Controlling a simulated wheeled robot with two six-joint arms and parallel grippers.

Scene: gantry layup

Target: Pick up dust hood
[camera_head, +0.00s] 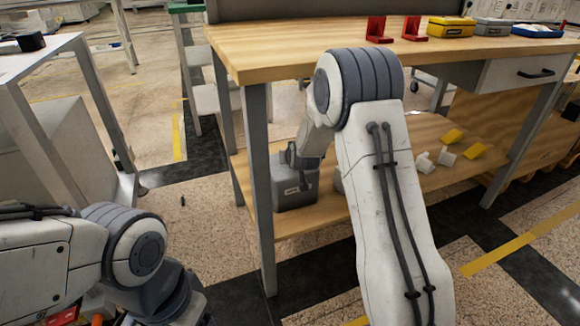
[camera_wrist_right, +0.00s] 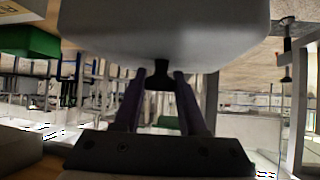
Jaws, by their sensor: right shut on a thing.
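The dust hood appears to be the grey box-like body (camera_head: 296,193) with a small label, on the left part of the bench's lower shelf. In the right wrist view its pale grey body (camera_wrist_right: 160,30) fills the top, with a black knob on it. My right gripper (camera_wrist_right: 158,80) is shut on this black knob, one finger on each side. In the head view my right gripper (camera_head: 291,154) is at the top of the hood, partly hidden by my own arm. I cannot tell whether the hood touches the shelf. My left arm is at the lower left; its gripper is out of view.
Yellow and white pieces (camera_head: 474,151) lie on the lower shelf at right. Open floor lies left of the bench.

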